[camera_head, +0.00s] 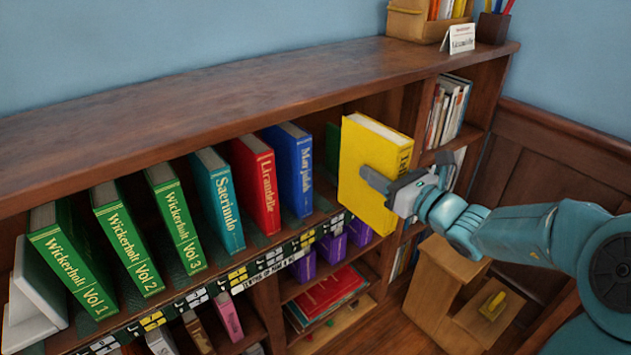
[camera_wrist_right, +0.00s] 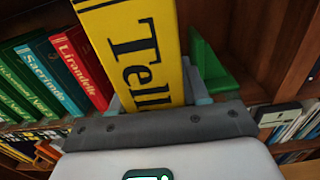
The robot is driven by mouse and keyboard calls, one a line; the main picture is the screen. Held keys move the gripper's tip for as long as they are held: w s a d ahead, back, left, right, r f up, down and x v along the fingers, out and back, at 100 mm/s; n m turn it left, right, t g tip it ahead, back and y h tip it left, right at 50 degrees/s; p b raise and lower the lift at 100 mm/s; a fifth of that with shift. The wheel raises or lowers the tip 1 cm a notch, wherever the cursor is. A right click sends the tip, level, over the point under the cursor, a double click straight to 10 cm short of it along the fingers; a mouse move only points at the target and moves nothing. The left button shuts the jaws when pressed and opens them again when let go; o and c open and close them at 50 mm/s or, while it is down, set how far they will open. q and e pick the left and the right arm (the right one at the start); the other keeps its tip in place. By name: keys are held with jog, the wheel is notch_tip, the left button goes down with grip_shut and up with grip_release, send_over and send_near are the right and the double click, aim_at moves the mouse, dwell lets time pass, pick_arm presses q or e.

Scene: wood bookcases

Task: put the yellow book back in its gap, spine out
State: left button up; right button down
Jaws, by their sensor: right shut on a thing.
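The yellow book (camera_head: 370,170) is upright in front of the upper shelf, at the right end of the book row, its spine facing right and outward. In the right wrist view the yellow book (camera_wrist_right: 135,50) shows its spine with large dark letters. My right gripper (camera_head: 388,190) is shut on it near the spine; its fingers also show in the right wrist view (camera_wrist_right: 155,92). Behind the book is a green piece (camera_head: 332,148), perhaps a bookend, which also shows in the right wrist view (camera_wrist_right: 212,70). The gap itself is mostly hidden behind the book. My left gripper is not in view.
A blue book (camera_head: 291,170), a red book (camera_head: 257,185), a teal book (camera_head: 218,200) and several green books (camera_head: 125,240) stand left of it. Labels line the shelf edge (camera_head: 270,262). A wooden step stool (camera_head: 445,285) stands below my right arm.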

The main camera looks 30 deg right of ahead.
jog(key=w+f, duration=0.1)
jog(key=w, duration=0.7)
jog(key=w+a+f+p, duration=0.1)
jog(key=w+f, duration=0.1)
jog(key=w, duration=0.7)
jog(key=shift+w+a, duration=0.25)
jog(key=shift+f, duration=0.1)
jog(key=c, duration=0.9)
grip_release()
jog(key=shift+f, duration=0.25)
jog(key=o, duration=0.3)
jog(key=shift+o, duration=0.2)
jog(key=shift+r, duration=0.1)
